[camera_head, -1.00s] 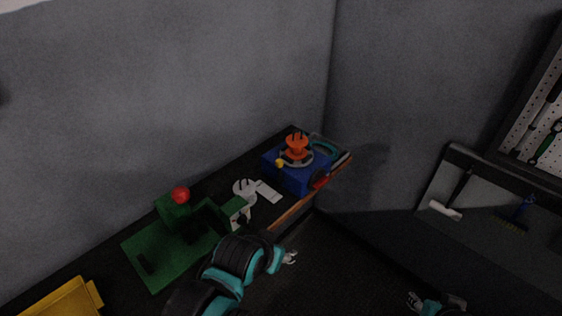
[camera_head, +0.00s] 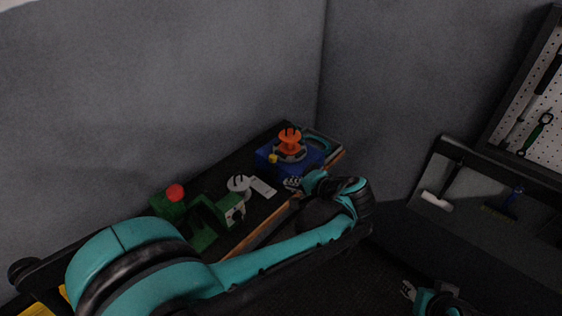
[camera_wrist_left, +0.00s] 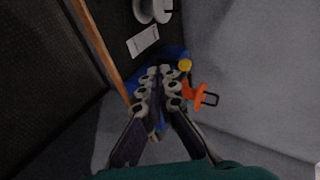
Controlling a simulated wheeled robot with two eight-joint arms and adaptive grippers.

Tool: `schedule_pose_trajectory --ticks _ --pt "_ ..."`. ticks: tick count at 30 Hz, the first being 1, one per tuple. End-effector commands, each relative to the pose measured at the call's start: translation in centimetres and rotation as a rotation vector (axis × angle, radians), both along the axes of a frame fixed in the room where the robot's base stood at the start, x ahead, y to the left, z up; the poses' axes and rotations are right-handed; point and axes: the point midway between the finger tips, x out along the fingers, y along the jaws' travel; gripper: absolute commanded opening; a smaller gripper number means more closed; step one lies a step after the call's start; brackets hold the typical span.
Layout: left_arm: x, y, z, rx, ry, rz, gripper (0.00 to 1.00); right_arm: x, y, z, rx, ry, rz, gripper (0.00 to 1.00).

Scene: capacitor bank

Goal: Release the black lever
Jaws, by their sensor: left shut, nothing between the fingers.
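The blue box (camera_head: 310,158) with an orange spool-like part (camera_head: 290,141) on top stands at the far end of the bench. It also shows in the left wrist view (camera_wrist_left: 172,54), partly behind the fingers. My left gripper (camera_head: 291,184) is at the near side of the blue box, shut and empty. In the left wrist view its fingertips (camera_wrist_left: 160,78) are together in front of the box. I cannot make out the black lever; the hand may hide it. My right gripper (camera_head: 408,290) is low at the right, away from the bench, too small to judge.
A yellow knob (camera_head: 273,158) sits on the blue box. A green fixture with a red ball (camera_head: 175,193) is further left. Walls close in behind; a tool rack (camera_head: 490,190) stands right.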

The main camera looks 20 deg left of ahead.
Motion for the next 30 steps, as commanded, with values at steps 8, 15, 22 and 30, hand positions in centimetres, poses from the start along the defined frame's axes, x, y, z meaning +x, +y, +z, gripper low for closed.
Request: schedule_pose_trajectory --ticks 8,15,22,30 --pt "3.5 -3.5 1.1 0.226 -0.055 0.011 0.00 0.0 0.0 0.3 0.000 0.000 0.000 0.40" --pt "3.9 -4.2 1.3 0.271 -0.073 0.018 0.00 0.0 0.0 0.3 0.000 0.000 0.000 0.40" --pt "3.9 -4.1 1.3 0.270 -0.073 0.017 0.00 0.0 0.0 0.3 0.000 0.000 0.000 0.40" --pt "5.0 -2.0 0.3 0.269 -0.072 0.020 0.00 0.0 0.0 -0.4 0.000 0.000 0.000 0.40"
